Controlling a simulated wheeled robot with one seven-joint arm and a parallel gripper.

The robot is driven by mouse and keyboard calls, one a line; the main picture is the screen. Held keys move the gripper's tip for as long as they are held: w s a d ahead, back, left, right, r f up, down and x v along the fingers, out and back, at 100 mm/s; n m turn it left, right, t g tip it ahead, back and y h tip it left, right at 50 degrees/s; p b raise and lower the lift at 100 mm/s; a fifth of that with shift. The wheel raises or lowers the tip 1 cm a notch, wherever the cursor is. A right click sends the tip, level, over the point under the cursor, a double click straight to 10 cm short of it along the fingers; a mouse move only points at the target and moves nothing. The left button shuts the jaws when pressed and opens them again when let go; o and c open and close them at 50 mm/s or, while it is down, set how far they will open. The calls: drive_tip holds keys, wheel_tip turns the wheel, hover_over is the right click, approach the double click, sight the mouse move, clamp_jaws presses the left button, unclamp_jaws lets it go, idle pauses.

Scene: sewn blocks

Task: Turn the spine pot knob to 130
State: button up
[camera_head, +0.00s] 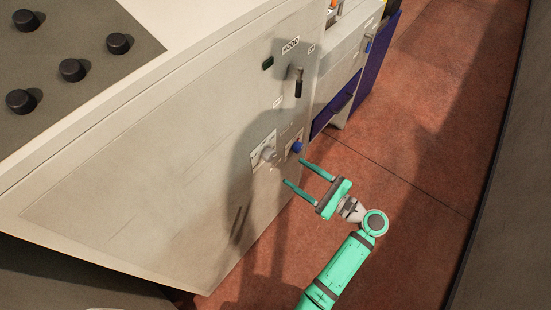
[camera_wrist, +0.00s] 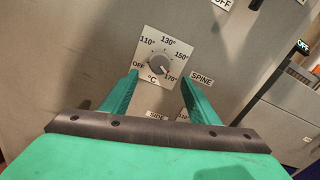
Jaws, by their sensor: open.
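The spine pot knob (camera_wrist: 159,65) is a round grey knob on a white square dial plate marked OFF, 110°, 130°, 150° and 170°, with a SPINE label (camera_wrist: 202,79) to its right. Its pointer appears turned to the lower right, toward 170°. In the head view the pale knob (camera_head: 267,154) sits low on the grey machine panel. My gripper (camera_head: 295,171) is open and empty in front of the panel, apart from the knob. In the wrist view its two fingers (camera_wrist: 160,78) show either side of the lower part of the dial.
A blue knob (camera_head: 297,147) is on the panel just right of the pale knob. A black lever (camera_head: 298,85) is higher up. A dark blue bin or panel (camera_head: 336,105) stands beyond the machine. The reddish floor (camera_head: 425,125) to the right is clear.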

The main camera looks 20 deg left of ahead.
sight(272, 157)
drive_tip(key=x, duration=0.9)
drive_tip(key=shift+w+a+f, duration=0.1)
drive_tip(key=shift+w+a, duration=0.05)
drive_tip(key=shift+a, duration=0.2)
drive_tip(key=c, duration=1)
drive_tip(key=shift+c, duration=0.2)
